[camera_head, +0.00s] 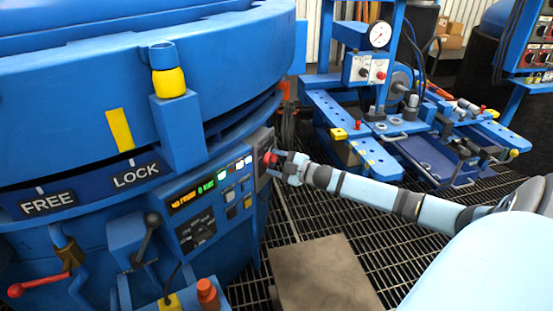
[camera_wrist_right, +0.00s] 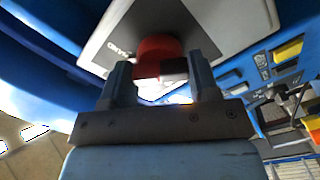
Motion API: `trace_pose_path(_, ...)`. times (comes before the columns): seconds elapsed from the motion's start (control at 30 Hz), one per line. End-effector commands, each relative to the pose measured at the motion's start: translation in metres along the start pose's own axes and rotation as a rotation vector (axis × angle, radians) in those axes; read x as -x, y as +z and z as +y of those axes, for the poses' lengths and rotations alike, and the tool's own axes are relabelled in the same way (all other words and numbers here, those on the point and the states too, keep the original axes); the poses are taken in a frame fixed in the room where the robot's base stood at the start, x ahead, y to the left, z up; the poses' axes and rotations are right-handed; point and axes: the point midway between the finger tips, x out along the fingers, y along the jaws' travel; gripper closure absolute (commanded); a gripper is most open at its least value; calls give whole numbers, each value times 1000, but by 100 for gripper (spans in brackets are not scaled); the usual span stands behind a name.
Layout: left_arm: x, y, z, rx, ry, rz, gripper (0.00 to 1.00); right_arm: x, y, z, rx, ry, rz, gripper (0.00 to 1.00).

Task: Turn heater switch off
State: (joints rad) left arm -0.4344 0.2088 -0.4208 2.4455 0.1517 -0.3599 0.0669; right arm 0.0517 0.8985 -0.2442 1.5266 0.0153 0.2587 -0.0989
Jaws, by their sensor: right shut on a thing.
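The heater switch is a red knob (camera_head: 269,157) on a grey plate (camera_head: 262,172) at the right end of the blue furnace's control panel. In the right wrist view the red knob (camera_wrist_right: 158,56) sits between the two fingers, in front of its grey plate (camera_wrist_right: 120,40). My right gripper (camera_head: 277,160) reaches in from the right and is shut on the knob. The fingers (camera_wrist_right: 160,85) also show in the wrist view, one on each side of the knob. The lettering on the plate is partly hidden. My left gripper is not in view.
The blue furnace (camera_head: 130,85) fills the left, with FREE and LOCK labels, a red-handled lever (camera_head: 40,284) and a lit display (camera_head: 190,198). A brown plate (camera_head: 325,275) lies on the grated floor. A blue bench with a gauge (camera_head: 380,35) stands behind my right arm.

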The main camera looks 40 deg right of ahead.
Motion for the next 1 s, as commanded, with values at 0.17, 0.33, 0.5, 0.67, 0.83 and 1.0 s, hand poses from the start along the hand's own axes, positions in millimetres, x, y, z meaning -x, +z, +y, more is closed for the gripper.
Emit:
trace_pose_path(0.17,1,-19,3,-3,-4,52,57,0,-2,1,163,0,-1,68)
trace_pose_path(0.33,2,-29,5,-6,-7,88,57,0,-1,0,326,0,0,68)
trace_pose_path(0.5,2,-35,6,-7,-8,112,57,0,-1,0,488,0,0,68)
trace_pose_path(0.67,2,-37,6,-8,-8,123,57,0,0,-1,640,0,0,68)
trace_pose_path(0.83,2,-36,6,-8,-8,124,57,0,0,-2,802,0,1,68)
trace_pose_path(1.0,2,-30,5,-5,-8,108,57,0,1,-2,964,0,0,68)
